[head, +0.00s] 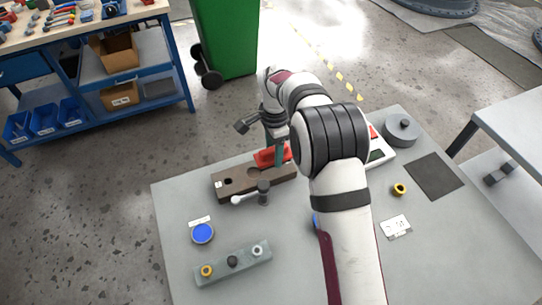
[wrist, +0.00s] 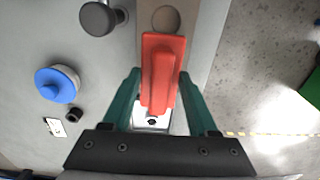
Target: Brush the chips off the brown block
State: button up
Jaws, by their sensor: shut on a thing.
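The brown block (head: 284,174) lies on the grey table, left of my arm in the head view. It has a dark hole near its left end and a round recess further right. Its top end with the recess also shows in the wrist view (wrist: 152,22). My gripper (wrist: 160,80) is shut on a red brush-like tool (wrist: 160,60), with a teal finger on each side. In the head view the red tool (head: 266,157) is at the block's far edge. Its underside is hidden, so I cannot tell whether it touches the block. I cannot make out any chips.
A lever with a dark knob (head: 263,188) stands at the block's near side. A blue disc (head: 203,233) and a grey bar with fittings (head: 232,265) lie nearer on the table. A grey round part (head: 402,130) and a dark mat (head: 434,177) are to the right.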

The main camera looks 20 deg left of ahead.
jog(key=shift+r, duration=2.7)
